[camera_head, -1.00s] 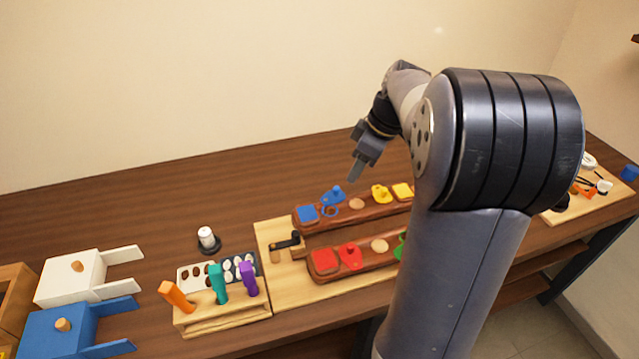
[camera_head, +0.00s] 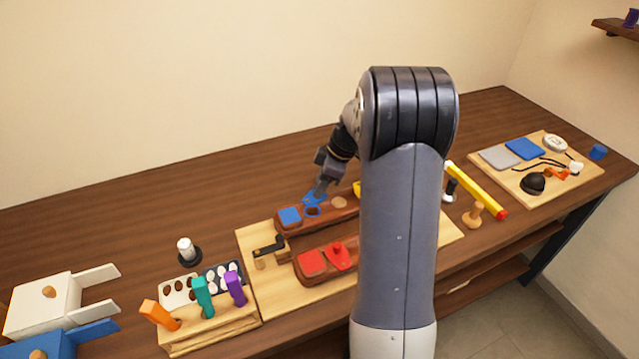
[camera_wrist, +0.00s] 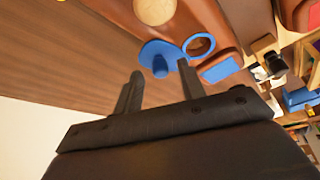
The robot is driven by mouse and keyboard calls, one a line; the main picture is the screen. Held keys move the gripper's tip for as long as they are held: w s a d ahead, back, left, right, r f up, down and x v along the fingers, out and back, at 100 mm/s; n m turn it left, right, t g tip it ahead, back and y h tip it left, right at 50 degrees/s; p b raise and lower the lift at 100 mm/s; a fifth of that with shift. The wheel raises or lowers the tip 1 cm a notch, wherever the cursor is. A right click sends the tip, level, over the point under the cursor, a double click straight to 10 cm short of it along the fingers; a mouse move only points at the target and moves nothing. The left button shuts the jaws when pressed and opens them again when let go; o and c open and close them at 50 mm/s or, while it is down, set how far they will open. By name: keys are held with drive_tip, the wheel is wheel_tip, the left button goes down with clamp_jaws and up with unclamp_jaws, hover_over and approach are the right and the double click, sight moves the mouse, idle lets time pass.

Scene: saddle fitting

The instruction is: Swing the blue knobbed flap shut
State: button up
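The blue flap (camera_head: 311,198) stands raised off the back wooden bar (camera_head: 335,212), behind a blue ring (camera_head: 313,212) around an opening. A blue square (camera_head: 290,215) lies to the left on the same bar. In the wrist view the flap (camera_wrist: 153,49) shows as a round disc with a knob (camera_wrist: 160,66) towards me. My gripper (camera_head: 321,190) is at the flap; in the wrist view its two fingers (camera_wrist: 160,70) are apart, with the knob between their tips. I cannot tell whether a finger touches it.
The front bar carries a red square (camera_head: 312,262) and a red knobbed flap (camera_head: 340,257). A black latch (camera_head: 269,246) sits at the left of the board. Orange, teal and purple handles stand farther left. A yellow stick (camera_head: 475,188) lies right of my arm.

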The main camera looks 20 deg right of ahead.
drive_tip(key=shift+w+a+f, duration=0.1)
drive_tip(key=shift+a+f, duration=0.1)
drive_tip(key=shift+f, duration=0.35)
clamp_jaws()
